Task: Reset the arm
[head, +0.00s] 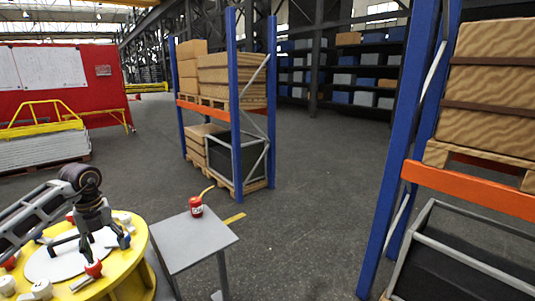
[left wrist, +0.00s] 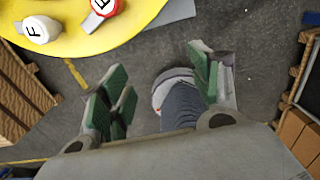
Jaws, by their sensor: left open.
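My left gripper (head: 92,240) comes in from the left in the head view, over the yellow round table (head: 133,257) with its white centre disc (head: 50,266). In the left wrist view its green-padded fingers (left wrist: 162,88) are spread wide, with nothing held between them. White and red lettered pieces stand around the table's rim. The left wrist view shows a white piece marked F (left wrist: 40,30) and a red-and-white one (left wrist: 103,9) beside it, both apart from the fingers. My right gripper is not in view.
Blue-and-orange racks (head: 237,110) with boxes stand behind and at right (head: 470,190). A yellow-railed stack (head: 45,148) is at left. The middle floor is clear.

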